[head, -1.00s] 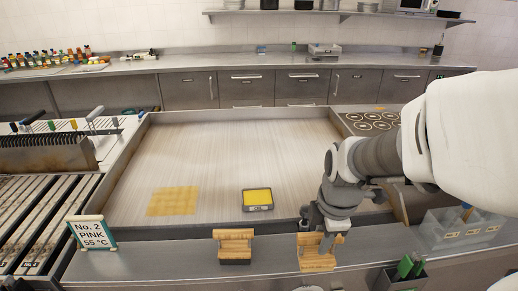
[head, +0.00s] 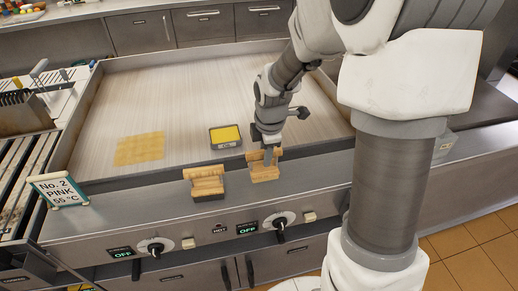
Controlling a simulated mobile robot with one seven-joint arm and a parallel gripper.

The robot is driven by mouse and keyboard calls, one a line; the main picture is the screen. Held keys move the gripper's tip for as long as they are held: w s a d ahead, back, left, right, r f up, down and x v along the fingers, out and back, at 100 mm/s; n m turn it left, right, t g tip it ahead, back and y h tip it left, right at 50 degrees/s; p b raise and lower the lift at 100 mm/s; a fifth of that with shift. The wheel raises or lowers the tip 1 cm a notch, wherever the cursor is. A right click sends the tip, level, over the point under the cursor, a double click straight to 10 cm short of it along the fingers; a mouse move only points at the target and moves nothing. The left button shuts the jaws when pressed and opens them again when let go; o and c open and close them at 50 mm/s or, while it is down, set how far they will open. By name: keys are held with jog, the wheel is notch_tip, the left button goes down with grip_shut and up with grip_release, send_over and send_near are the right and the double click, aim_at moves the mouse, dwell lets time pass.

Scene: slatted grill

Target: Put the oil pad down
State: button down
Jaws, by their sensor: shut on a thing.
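My gripper (head: 267,152) points down over the front ledge of the griddle and is shut on the right of two wooden-handled pads, which I take as the oil pad (head: 262,172). The pad is upright, at the griddle's front edge. I cannot tell whether its underside touches the ledge. The gripper covers part of its top. A second wooden-handled pad (head: 206,187) with a dark base stands to its left on the ledge. A dark tray with yellow content (head: 225,137) sits behind them on the griddle plate (head: 175,100).
A yellow patch (head: 140,149) lies on the plate's left. A sign reading "No. 2 PINK 55 °C" (head: 59,190) stands on the ledge at left. Knobs (head: 280,220) are on the front panel. The slatted grill (head: 18,160) is at far left. Most of the plate is clear.

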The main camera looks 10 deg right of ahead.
aim_at(264, 168)
jog(key=shift+w+f, duration=0.2)
jog(key=shift+f, duration=1.9)
jog(key=shift+f, duration=0.15)
jog(key=c, duration=0.6)
grip_release()
